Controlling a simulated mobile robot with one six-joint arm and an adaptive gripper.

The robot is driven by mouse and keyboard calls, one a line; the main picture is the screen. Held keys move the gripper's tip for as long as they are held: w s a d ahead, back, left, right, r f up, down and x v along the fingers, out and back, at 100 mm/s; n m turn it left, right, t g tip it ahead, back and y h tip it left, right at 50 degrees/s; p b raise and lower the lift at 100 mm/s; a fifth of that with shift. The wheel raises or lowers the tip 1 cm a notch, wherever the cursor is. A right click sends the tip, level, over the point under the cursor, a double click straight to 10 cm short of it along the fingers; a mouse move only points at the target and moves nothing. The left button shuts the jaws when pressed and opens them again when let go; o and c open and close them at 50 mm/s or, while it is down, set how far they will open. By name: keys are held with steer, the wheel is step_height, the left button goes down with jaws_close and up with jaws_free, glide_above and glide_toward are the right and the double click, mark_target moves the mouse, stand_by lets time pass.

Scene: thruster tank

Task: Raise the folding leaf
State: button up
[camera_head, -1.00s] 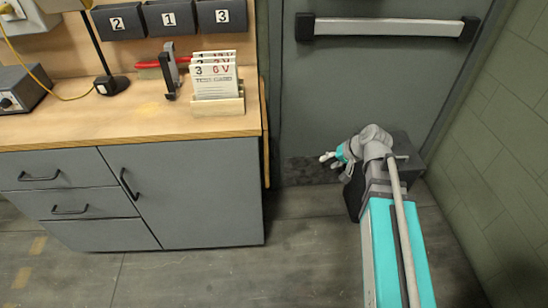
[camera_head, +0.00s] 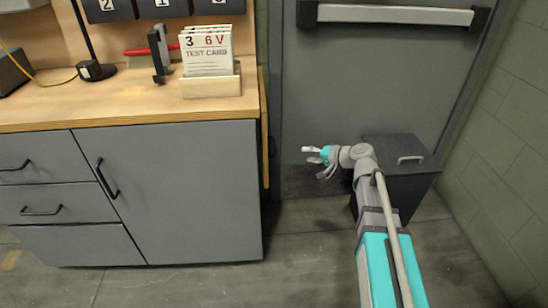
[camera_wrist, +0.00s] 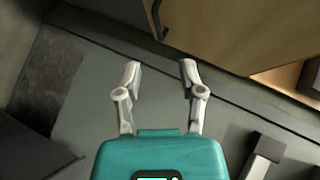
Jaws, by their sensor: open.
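The folding leaf appears to be the wooden panel (camera_head: 264,128) hanging down at the right end of the workbench, seen nearly edge-on in the head view. In the wrist view a broad wooden face (camera_wrist: 235,30), probably this leaf, fills the upper right, with a dark curved fitting (camera_wrist: 157,22) at its left edge. My gripper (camera_head: 309,157) is to the right of the leaf, apart from it, in front of the grey door. In the wrist view my gripper (camera_wrist: 160,68) is open and empty, its fingertips pointing toward the wood's lower edge.
The workbench (camera_head: 140,108) carries a test card holder (camera_head: 211,84) near its right end. A dark bin (camera_head: 398,165) stands behind my arm by the right wall. The grey door (camera_head: 370,75) has a push bar (camera_head: 395,14). Floor is clear between cabinet and arm.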

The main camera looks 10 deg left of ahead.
mark_target(274, 145)
steer(key=w+a+f+m+t+y+b, duration=0.2)
steer(key=w+f+b, duration=0.2)
steer(key=b, duration=0.4)
steer(key=shift+w+a+f, duration=0.15)
steer(key=shift+f, duration=0.3)
steer(key=shift+a, duration=0.1)
steer(key=b+x, duration=0.2)
steer(key=x, duration=1.1)
steer(key=shift+w+a+r, duration=0.1)
steer(key=shift+w+a, duration=0.15)
steer(key=shift+c, duration=0.3)
jaws_close()
